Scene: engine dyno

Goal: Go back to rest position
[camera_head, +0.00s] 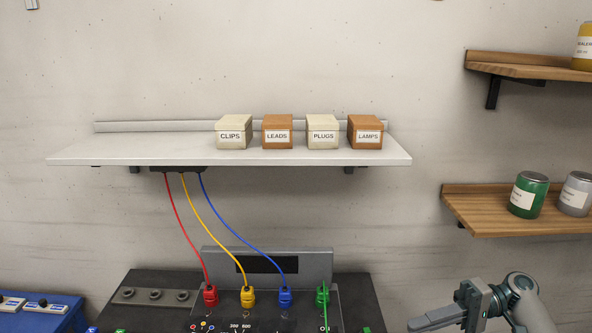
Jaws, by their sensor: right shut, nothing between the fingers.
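My right gripper (416,325) is low at the right of the head view, with its fingers pointing left. Its fingers are together and hold nothing. It is to the right of the dark test bench (358,295) and appears apart from it. My left gripper is not in view.
Red, yellow and blue cables run from under a white shelf (120,152) to plugs on the bench; a green plug (322,296) is beside them. Labelled boxes stand on the shelf. Wooden shelves (490,222) with cans are at right, a blue unit (62,310) at lower left.

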